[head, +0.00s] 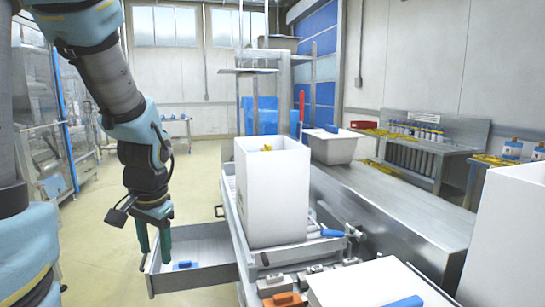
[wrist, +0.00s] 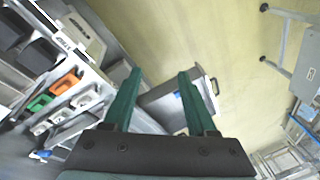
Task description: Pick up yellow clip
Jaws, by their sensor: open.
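A small yellow piece, which looks like the yellow clip (head: 265,148), shows at the top far rim of the tall white box (head: 272,195) in the head view. Whether it grips the rim cannot be told. My gripper (head: 154,256) points down, open and empty, left of the white box and over the open metal drawer (head: 215,278). In the wrist view my gripper (wrist: 160,74) has its two green fingers apart, with the drawer (wrist: 158,95) beyond them. The yellow clip is not visible in the wrist view.
A blue clip (head: 183,265) lies in the drawer. Another blue piece (head: 332,232) is right of the box, and an orange one (head: 283,299) is in front. A grey bin (head: 332,150) stands behind on the metal bench (head: 400,215). Floor at left is clear.

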